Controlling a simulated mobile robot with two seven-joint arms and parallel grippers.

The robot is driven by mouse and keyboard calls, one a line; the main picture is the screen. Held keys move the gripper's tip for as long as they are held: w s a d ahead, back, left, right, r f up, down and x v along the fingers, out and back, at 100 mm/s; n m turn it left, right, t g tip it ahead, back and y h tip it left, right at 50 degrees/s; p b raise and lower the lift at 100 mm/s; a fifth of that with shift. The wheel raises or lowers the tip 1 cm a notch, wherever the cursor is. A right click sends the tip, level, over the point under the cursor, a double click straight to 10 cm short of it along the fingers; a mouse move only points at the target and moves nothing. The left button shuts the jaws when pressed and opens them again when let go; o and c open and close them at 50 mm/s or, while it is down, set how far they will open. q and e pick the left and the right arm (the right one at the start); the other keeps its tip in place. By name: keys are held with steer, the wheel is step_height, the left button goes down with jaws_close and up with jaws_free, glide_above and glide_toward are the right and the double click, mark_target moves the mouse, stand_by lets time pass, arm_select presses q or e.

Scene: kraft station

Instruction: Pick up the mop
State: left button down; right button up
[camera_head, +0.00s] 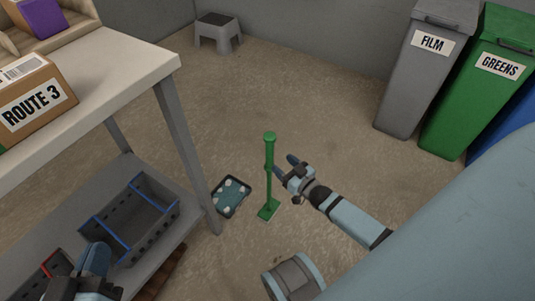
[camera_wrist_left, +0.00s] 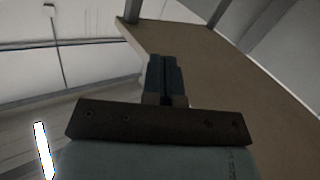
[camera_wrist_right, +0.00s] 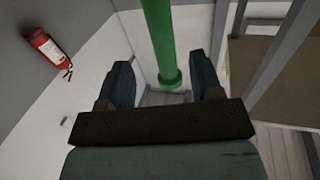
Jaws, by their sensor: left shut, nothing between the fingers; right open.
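The green mop (camera_head: 268,180) stands upright on the floor, with a thin pole, a knob at the top and a flat green foot. My right gripper (camera_head: 284,164) is open just right of the pole's upper part. In the right wrist view the green pole (camera_wrist_right: 159,40) shows in the gap between the two open fingers; I cannot tell whether it touches them. My left gripper (camera_head: 95,258) is shut and empty at the lower left, far from the mop. The left wrist view also shows its closed fingers (camera_wrist_left: 165,77).
A small dark tray (camera_head: 231,196) lies by the mop foot. Bins stand at the back right; a grey stool (camera_head: 218,36) is behind.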

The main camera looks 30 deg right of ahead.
mark_target(272, 156)
steer(key=w+b, duration=0.1)
steer(key=w, duration=0.1)
steer(key=w+a+b, duration=0.1)
steer(key=w, duration=0.2)
steer(key=w+b, duration=0.2)
steer(key=w, duration=0.1)
steer(key=shift+w+a, duration=0.15)
steer(key=shift+w+r, duration=0.2)
steer(key=shift+w, duration=0.05)
arm_select(q)
steer(key=w+m, duration=0.1)
steer(key=w+a+m+t, duration=0.1)
steer(key=shift+w+a+r+m+t+h, duration=0.1)
steer(key=shift+a+r+m+t+h, duration=0.1)
steer(key=shift+m+t+h, duration=0.15)
arm_select(e)
steer(key=c, duration=1)
